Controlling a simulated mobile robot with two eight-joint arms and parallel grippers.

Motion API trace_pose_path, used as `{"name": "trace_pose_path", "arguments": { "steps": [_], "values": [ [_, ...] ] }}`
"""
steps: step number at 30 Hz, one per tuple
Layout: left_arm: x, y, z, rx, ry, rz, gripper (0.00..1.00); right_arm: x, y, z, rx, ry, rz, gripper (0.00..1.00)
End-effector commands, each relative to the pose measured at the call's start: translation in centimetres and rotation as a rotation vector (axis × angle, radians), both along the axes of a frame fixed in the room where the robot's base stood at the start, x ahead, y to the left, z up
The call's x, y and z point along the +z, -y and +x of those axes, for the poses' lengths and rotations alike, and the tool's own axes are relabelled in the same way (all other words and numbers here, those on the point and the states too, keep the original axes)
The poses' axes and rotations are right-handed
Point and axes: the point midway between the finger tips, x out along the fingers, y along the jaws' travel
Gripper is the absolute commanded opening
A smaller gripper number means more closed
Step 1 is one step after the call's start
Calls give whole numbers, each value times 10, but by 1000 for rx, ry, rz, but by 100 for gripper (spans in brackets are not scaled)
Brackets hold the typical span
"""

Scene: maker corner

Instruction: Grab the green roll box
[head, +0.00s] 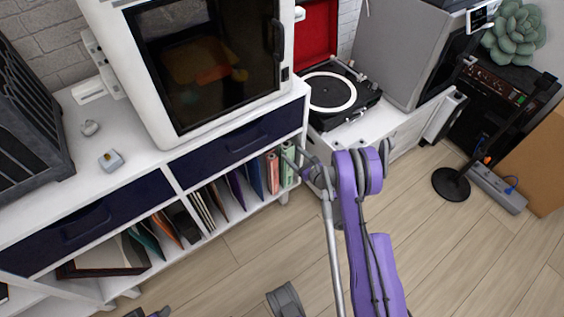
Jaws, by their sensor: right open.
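The green roll box (287,174) stands upright at the right end of the lower shelf of the white cabinet, beside a pink box (272,172). My right gripper (297,160) is open at that shelf end, its fingers pointing left toward the green box. The fingers overlap part of the green box in the head view. I cannot tell whether they touch it or are around it. A small dark part at the bottom left edge may be my left gripper; its jaws cannot be made out.
Folders (236,190) fill the shelf left of the boxes. The cabinet (295,104) bears a white machine (110,40) with a dark door. A turntable (332,92) is on a lower white unit to the right. A black round-based stand (451,184) is on the floor, which is mostly clear.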

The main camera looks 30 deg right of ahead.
Motion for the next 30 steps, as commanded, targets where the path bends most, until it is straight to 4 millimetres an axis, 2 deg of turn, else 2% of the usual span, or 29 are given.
{"name": "trace_pose_path", "arguments": {
  "steps": [3, 11, 19, 28, 29, 30],
  "values": [
    [-3, 0, 0, 0, -1, 0, 50, -5, -3, 20, 3, 0, 1, 72],
    [-6, 0, 1, 0, -2, 0, 50, -10, -5, 42, 3, 0, 0, 72],
    [-15, 0, 2, 0, -4, 0, 50, -21, -9, 79, 3, 0, 0, 72],
    [-15, 0, 2, 0, -5, 0, 50, -21, -9, 85, 2, 0, -2, 72],
    [-15, 0, 2, 0, -5, 0, 50, -21, -9, 85, 2, 0, -2, 71],
    [-15, 0, 2, 0, -5, 0, 50, -21, -9, 85, 2, 0, -2, 64]
  ]
}}
